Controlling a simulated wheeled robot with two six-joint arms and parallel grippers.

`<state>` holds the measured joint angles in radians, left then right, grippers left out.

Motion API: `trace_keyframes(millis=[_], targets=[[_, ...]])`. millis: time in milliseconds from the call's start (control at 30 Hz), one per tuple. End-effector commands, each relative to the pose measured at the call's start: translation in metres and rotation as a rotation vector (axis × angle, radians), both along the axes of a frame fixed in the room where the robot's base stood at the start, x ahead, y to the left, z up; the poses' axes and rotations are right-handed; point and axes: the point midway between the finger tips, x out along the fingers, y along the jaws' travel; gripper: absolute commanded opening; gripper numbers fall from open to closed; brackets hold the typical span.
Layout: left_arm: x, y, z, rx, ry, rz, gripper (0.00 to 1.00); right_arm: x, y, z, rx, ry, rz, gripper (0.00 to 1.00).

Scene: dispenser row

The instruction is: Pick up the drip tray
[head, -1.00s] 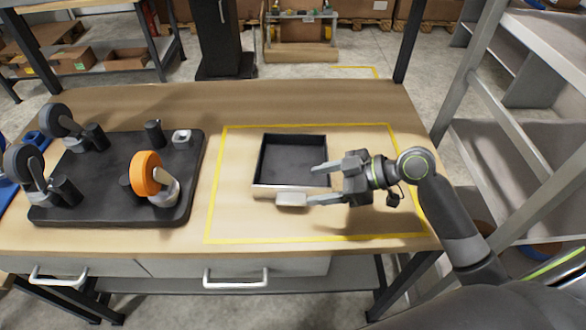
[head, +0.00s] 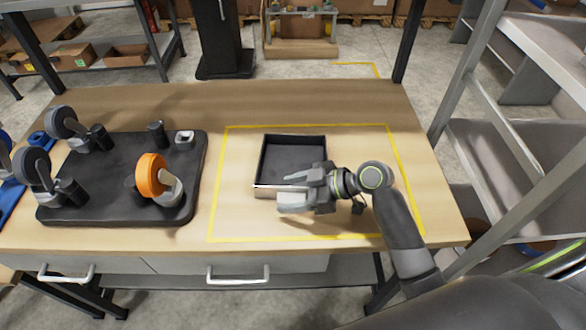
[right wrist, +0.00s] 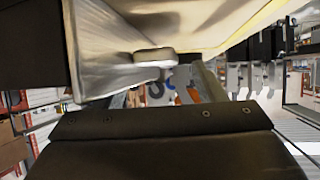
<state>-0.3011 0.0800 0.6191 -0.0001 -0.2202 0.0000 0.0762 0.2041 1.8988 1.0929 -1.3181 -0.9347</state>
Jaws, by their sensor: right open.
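The drip tray (head: 290,152) is a black, square, open tray with a pale front face. It lies inside the yellow outline on the table. My right gripper (head: 300,190) is open at the tray's front edge, with its fingers pointing left. One finger is by the tray's inner front side and the other is in front of the pale face. The fingers hide part of the front edge, and I cannot tell whether they touch it. In the right wrist view, the pale front face (right wrist: 105,45) with a small rounded tab (right wrist: 154,56) is close to the camera. My left gripper is not in view.
A black board (head: 110,205) with several black posts and an orange wheel (head: 150,175) stands to the left. The table is clear around the tray inside the yellow outline (head: 219,180). A grey shelf rack (head: 505,160) stands at the right.

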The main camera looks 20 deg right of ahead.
Motion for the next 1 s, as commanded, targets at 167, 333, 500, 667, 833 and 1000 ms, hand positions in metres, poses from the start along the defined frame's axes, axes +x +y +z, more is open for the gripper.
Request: trace_keyframes(millis=[167,333,500,667,833,1000], targets=[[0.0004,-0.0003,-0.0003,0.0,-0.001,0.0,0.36,0.0002,0.0,-0.0004,0.0,-0.001,0.0,0.64],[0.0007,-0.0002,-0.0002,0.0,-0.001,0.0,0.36,0.0002,-0.0001,-0.0001,0.0,-0.001,0.0,0.45],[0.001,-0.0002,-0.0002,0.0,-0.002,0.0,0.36,0.0002,-0.0002,-0.0001,0.0,-0.001,0.0,0.23],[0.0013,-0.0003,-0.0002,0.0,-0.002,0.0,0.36,0.0002,-0.0002,-0.0002,0.0,-0.001,0.0,0.02],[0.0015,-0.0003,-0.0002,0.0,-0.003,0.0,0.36,0.0001,-0.0003,-0.0002,0.0,-0.001,0.0,0.0],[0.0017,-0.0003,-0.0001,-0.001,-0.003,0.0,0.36,0.0004,0.0,0.0007,-0.001,-0.003,0.001,0.0]])
